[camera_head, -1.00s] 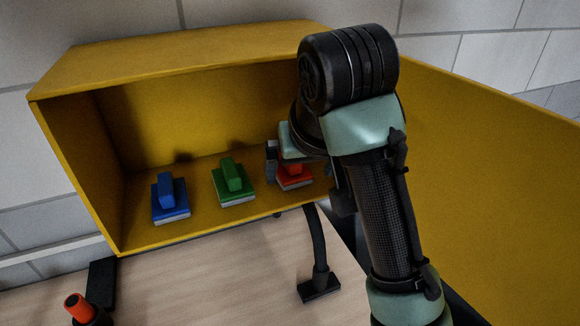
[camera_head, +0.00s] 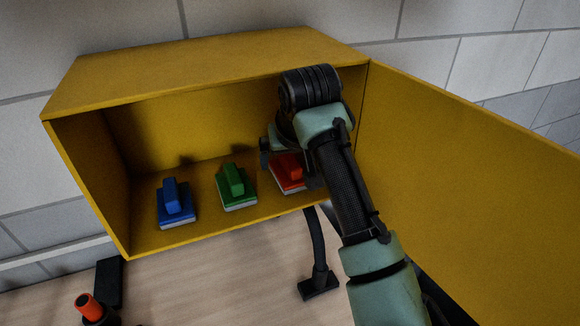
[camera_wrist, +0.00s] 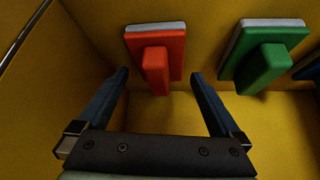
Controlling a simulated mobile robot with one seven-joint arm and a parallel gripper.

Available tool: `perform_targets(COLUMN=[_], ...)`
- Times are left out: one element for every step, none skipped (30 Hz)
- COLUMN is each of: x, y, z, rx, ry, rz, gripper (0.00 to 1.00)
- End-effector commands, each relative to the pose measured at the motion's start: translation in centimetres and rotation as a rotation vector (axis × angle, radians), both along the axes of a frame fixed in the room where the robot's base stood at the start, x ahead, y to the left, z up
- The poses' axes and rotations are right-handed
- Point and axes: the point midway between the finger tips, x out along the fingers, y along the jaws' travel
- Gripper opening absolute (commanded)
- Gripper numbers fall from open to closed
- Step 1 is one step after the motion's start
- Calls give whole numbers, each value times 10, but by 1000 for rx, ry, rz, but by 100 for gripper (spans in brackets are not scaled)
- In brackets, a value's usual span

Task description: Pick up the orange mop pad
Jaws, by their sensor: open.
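The orange mop pad (camera_head: 288,174) lies on the floor of the yellow cabinet, the rightmost of three pads, partly hidden by my arm in the head view. In the wrist view the orange-red pad (camera_wrist: 170,48) shows with its upright grip block and pale underside. My gripper (camera_wrist: 160,80) is open and empty. Its two dark fingers stand either side of the block in that picture, with the block's end just between or beyond the tips; I cannot tell the exact gap. In the head view the gripper is mostly hidden behind my wrist, inside the cabinet.
A green pad (camera_head: 235,188) sits left of the orange one, and a blue pad (camera_head: 175,204) further left. The yellow cabinet (camera_head: 205,72) has walls and a roof close around my arm. Its open door (camera_head: 450,170) stands at right. An orange-topped object (camera_head: 88,306) is at lower left.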

Motion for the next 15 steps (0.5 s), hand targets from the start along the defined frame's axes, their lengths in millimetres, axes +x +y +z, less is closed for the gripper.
perform_targets(x=[1, 1, 1, 1, 1, 1, 1, 1, 1, 1, 1, 1, 1, 1, 1], y=[0, 0, 0, 0, 0, 0, 0, 0, 0, 0, 0, 0, 0, 0, 0], z=[-2, -2, -3, -3, -3, -3, -2, -2, -2, -2, -2, -2, -2, -2, -2], rx=[0, 0, 0, 0, 0, 0, 0, 0, 0, 0, 0, 0, 0, 0, 0], ry=[0, 0, 0, 0, 0, 0, 0, 0, 0, 0, 0, 0, 0, 0, 0], rz=[0, 0, 0, 0, 0, 0, 0, 0, 0, 0, 0, 0, 0, 0, 0], gripper=[100, 100, 100, 100, 100, 100, 100, 96, 89, 84, 78, 71, 66, 60, 53])
